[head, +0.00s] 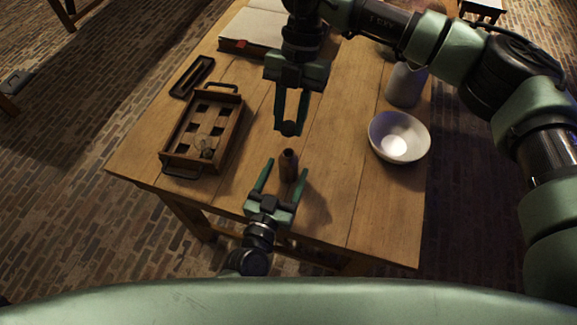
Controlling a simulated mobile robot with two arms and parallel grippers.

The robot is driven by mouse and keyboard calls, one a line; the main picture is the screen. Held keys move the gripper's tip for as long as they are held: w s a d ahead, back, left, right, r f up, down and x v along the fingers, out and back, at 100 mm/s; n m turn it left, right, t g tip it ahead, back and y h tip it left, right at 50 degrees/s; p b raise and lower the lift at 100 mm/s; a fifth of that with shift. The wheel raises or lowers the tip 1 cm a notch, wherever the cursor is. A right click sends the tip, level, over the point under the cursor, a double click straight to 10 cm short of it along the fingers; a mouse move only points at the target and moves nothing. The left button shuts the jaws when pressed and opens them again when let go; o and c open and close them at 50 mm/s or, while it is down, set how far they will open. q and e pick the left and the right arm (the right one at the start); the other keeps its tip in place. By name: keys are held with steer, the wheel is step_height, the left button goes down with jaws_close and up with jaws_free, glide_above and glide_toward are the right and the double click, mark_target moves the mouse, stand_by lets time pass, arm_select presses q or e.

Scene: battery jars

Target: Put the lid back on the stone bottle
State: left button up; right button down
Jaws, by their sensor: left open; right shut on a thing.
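A small brown stone bottle (288,168) stands upright near the front of the wooden table. My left gripper (285,171) is open, with its two fingers on either side of the bottle; I cannot tell whether they touch it. My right gripper (290,122) is above the bottle, pointing down, shut on a small dark lid (289,129). The lid is apart from the bottle, a little above its neck in the picture.
A wooden crate (236,131) with square compartments stands left, a small dark tray (192,77) behind it. A white bowl (417,152) and a grey jug (405,86) are on the right. An open book (252,27) lies at the back. The table (345,205) is clear at front right.

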arm_select(q)
steer(key=shift+x, duration=1.2)
jaws_close()
